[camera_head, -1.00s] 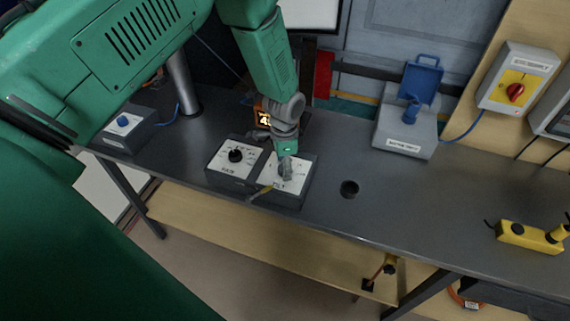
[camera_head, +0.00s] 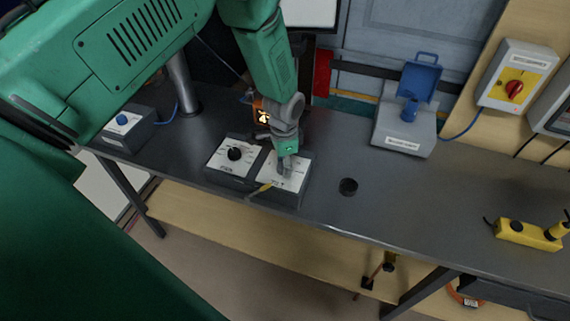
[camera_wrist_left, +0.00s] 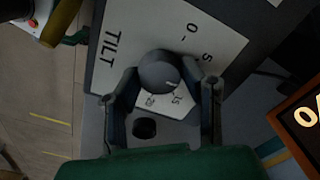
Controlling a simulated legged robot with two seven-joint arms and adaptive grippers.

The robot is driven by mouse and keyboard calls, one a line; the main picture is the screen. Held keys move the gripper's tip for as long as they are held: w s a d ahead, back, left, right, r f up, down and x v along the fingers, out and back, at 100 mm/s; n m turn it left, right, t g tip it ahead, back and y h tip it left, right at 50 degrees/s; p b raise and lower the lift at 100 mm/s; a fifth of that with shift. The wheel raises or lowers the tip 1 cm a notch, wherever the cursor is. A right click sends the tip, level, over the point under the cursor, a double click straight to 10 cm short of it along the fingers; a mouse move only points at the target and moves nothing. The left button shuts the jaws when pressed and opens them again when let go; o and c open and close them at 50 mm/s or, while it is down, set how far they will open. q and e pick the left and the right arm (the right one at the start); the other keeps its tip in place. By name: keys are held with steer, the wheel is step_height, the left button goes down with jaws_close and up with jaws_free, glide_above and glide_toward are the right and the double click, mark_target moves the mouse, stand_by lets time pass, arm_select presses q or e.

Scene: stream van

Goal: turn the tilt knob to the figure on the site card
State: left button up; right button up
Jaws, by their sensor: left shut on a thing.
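The tilt box (camera_head: 294,186) has a white dial face marked TILT, which also shows in the left wrist view (camera_wrist_left: 120,38). My left gripper (camera_head: 285,170) reaches down onto it from above. In the left wrist view its two fingers (camera_wrist_left: 168,90) are shut on the round grey tilt knob (camera_wrist_left: 158,70), one on each side. A pale mark on the knob points toward the figure 15. The figures 0 and 5 show farther round the dial. In the head view the gripper mostly hides the knob. I cannot make out a site card. My right gripper is not in view.
A second dial box with a black knob (camera_head: 235,154) adjoins on the left. A lit orange display (camera_head: 262,116) stands behind. A grey box with a blue lid (camera_head: 404,135) stands farther back. The bench between is clear.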

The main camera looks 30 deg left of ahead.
arm_select(q)
steer(key=n, duration=0.4)
steer(key=shift+a+b, duration=0.1)
steer(key=shift+b, duration=0.25)
steer(key=n, duration=0.3)
steer(key=shift+n, duration=0.4)
steer(key=n, duration=0.3)
steer(key=shift+n+b, duration=0.3)
steer(key=shift+b, duration=0.05)
steer(key=shift+n, duration=1.8)
steer(key=o, duration=1.1)
steer(key=shift+o, duration=0.2)
